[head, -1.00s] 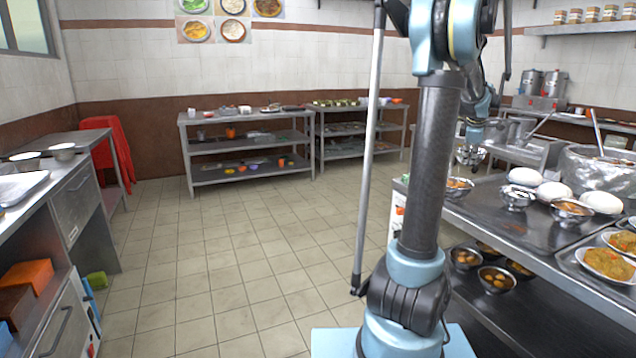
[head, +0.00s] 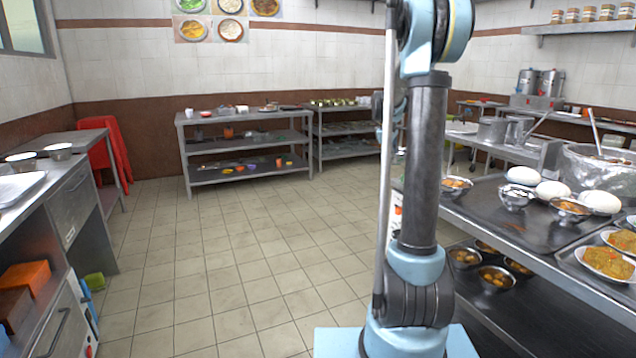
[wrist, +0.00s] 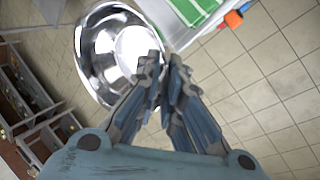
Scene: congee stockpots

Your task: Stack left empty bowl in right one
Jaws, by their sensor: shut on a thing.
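My gripper (wrist: 166,70) is shut on the rim of a shiny metal bowl (wrist: 100,62) in the wrist view. The bowl looks empty and hangs over the tiled floor. In the head view my gripper and this bowl are hidden behind my arm. Another metal bowl (head: 513,198) stands on the right counter, between food-filled bowls; it looks empty, though its inside is hard to see.
The right counter (head: 480,212) also holds white domed items (head: 553,190), filled bowls (head: 456,185), a large pot (head: 600,168) and plates of food (head: 607,262). The wrist view shows a green-striped cloth (wrist: 195,8) on a pale surface. The floor (head: 240,260) between counters is clear.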

